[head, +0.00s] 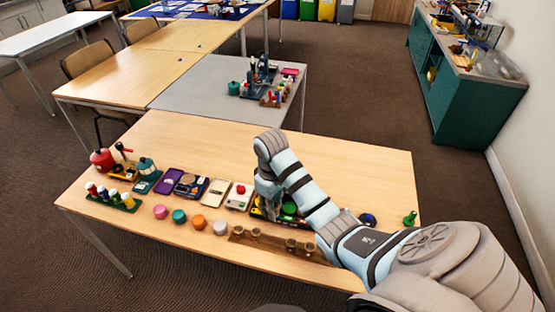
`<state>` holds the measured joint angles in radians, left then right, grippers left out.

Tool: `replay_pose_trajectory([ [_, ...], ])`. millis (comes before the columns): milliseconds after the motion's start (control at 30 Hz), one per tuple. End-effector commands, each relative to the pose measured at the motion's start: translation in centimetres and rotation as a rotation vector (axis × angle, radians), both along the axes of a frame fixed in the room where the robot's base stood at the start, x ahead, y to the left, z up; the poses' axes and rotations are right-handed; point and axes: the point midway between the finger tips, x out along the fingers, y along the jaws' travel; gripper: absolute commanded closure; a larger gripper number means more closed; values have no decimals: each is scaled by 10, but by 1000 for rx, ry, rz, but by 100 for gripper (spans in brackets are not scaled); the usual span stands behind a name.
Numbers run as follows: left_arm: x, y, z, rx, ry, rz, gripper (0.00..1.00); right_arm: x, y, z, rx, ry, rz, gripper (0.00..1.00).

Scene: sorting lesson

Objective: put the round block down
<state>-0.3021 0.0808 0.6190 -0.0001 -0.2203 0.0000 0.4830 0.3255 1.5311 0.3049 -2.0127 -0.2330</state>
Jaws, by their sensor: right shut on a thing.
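My right arm reaches in from the lower right, and its gripper (266,203) points down over the middle of the wooden table (340,165). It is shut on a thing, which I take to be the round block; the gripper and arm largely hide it. A green round piece (289,208) shows close beside the gripper, within a dark, multicoloured item partly covered by the arm. I cannot tell whether the held block touches anything below. My left gripper is not in view.
Pink (160,212), teal (179,216), orange (198,222) and white (220,228) pieces stand in a row to the left. A wooden rack (270,242) lies at the front edge. A red kettle (102,159) stands far left. The table's back right is clear.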

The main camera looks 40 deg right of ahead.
Motion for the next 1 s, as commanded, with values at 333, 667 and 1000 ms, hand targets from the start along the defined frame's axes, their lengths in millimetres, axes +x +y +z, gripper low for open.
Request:
replay_pose_trajectory([
  [333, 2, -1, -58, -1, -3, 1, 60, -1, 1, -126, -1, 3, 0, 90],
  [667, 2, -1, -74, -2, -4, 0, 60, 0, 1, -177, 0, 2, 1, 90],
  [1000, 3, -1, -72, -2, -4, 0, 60, 0, 1, -177, -1, 1, 1, 70],
])
